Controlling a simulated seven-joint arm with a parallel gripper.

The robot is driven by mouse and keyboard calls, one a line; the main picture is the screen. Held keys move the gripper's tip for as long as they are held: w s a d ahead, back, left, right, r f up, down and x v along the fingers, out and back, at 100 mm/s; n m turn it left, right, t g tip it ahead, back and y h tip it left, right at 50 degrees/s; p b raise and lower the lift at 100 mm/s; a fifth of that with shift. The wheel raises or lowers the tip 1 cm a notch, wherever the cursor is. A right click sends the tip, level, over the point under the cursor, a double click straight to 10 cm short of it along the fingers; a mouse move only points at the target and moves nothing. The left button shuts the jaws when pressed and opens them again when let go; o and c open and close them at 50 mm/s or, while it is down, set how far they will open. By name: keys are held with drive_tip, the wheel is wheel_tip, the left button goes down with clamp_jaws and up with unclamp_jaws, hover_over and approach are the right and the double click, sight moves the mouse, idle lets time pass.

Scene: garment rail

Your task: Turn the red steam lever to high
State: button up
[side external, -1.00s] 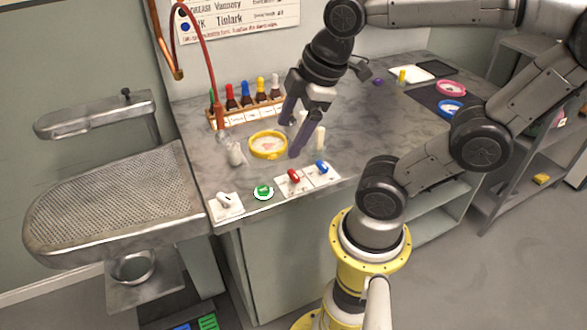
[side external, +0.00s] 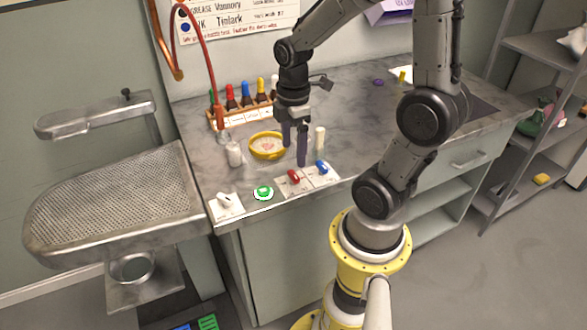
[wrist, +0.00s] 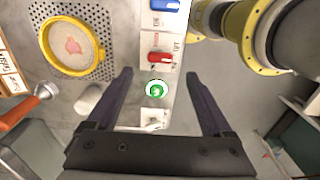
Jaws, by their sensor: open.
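The red lever (side external: 294,176) sits on a white labelled plate (side external: 285,187) near the counter's front edge, between a green button and a blue lever. It also shows in the wrist view (wrist: 160,57), ahead of the fingertips and lying crosswise there. The setting text on its plate is too small to read. My gripper (side external: 294,152) is open and empty, pointing down above the counter just behind the red lever. In the wrist view, its two fingers (wrist: 159,74) stand wide apart, with the green button between them and the red lever slightly beyond.
The blue lever (side external: 322,166) is right of the red one. The green button (side external: 263,193) and a white lever (side external: 225,200) are left. A yellow-rimmed dish (side external: 267,146), a white jar (side external: 234,154) and a pale cylinder (side external: 320,138) stand behind. A bottle rack (side external: 240,117) is at the back.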

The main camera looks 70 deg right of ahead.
sight(293, 174)
wheel_tip(293, 174, down, 7)
drive_tip(key=shift+f, duration=0.1)
drive_tip(key=shift+c, duration=0.3)
clamp_jaws()
idle(0.4)
